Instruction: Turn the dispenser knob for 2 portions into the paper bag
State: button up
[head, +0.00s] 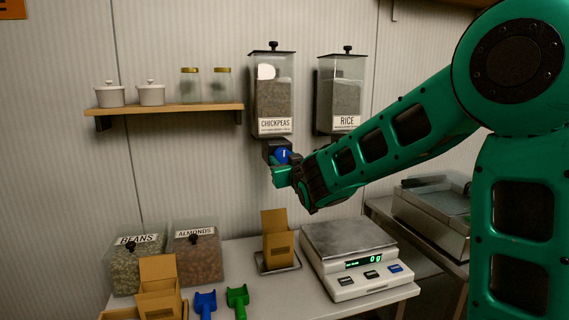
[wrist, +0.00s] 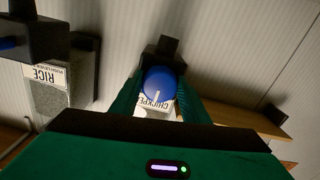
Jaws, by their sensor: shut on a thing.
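The chickpeas dispenser (head: 272,98) hangs on the wall, a clear bin with a label and dark lid. Its blue knob (head: 282,156) is at the outlet below the bin. In the wrist view the round blue knob (wrist: 160,84) with a pale pointer line sits between my fingers. My gripper (head: 281,167) is shut on this knob. An open brown paper bag (head: 277,242) stands on a small metal tray below the dispenser. Its contents cannot be seen.
A rice dispenser (head: 341,95) hangs to the right. A scale (head: 352,255) reading 0 g stands right of the bag. Bean (head: 137,264) and almond (head: 197,259) bins, another brown bag (head: 160,287), and blue (head: 205,303) and green (head: 238,298) scoops are at left. A shelf (head: 165,109) holds jars.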

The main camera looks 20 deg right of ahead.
jog(key=m, duration=0.4)
jog(key=shift+m, duration=0.3)
jog(key=m, duration=0.4)
jog(key=shift+m, duration=0.3)
jog(key=m, duration=0.4)
jog(key=shift+m, duration=2.1)
jog(key=o, duration=1.1)
jog(key=shift+d, duration=0.1)
jog(key=shift+c, duration=0.2)
